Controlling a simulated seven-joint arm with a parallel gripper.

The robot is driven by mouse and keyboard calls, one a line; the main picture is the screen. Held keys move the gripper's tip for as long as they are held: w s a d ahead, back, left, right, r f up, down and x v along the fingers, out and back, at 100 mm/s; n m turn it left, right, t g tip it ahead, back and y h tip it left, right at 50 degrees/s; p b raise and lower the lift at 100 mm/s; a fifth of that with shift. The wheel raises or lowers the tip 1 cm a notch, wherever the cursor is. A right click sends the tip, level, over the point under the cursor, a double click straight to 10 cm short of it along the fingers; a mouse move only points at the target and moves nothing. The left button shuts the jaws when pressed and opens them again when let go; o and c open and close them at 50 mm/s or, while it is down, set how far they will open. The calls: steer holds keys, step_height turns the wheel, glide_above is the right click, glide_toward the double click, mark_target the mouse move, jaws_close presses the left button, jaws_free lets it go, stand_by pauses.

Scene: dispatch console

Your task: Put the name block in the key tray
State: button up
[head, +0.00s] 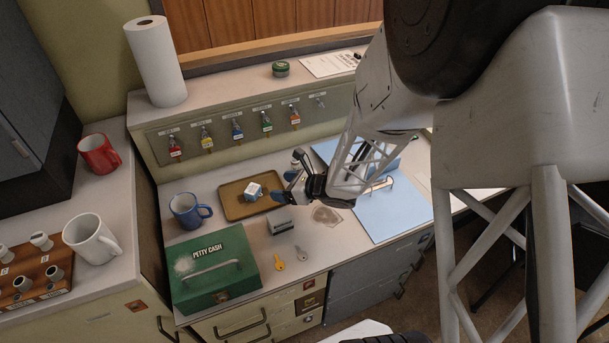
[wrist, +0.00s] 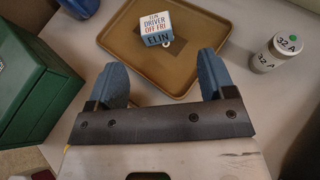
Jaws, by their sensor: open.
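The name block (head: 253,191) is a small white and blue cube with the name ELIN on it. In the wrist view the block (wrist: 156,24) lies inside the tray (wrist: 185,84), tilted in the picture, beyond my fingertips. My gripper (head: 285,186) is at the tray's right side in the head view. In the wrist view my gripper (wrist: 160,72) has its two blue fingers wide apart with nothing between them, and the block is clear of both.
A green petty cash box (head: 215,266) and a blue mug (head: 187,210) stand left of the tray. Several keys hang on the back panel (head: 237,127).

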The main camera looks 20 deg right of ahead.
steer(key=s+d+r+m+h, duration=0.1)
steer(key=d+r+m+h, duration=0.3)
steer(key=r+m, duration=0.7)
steer(key=s+d+r+m+h, duration=0.1)
steer(key=d+r+m+h, duration=0.1)
steer(key=r+m+h, duration=0.65)
steer(key=s+a+r+m+g+y, duration=0.1)
steer(key=s+a+r+m+g, duration=0.1)
steer(key=s+m, duration=0.5)
steer(key=s+a+r+m+g+y, duration=0.1)
steer(key=s+a+r+m+g, duration=0.1)
steer(key=s+r+m, duration=0.3)
steer(key=s+a+r+m+g+y, duration=0.1)
steer(key=s+a+r+m+g, duration=0.2)
steer(key=s+m, duration=0.7)
steer(key=m, duration=0.3)
steer(key=shift+a+r, duration=0.25)
steer(key=shift+a, duration=0.15)
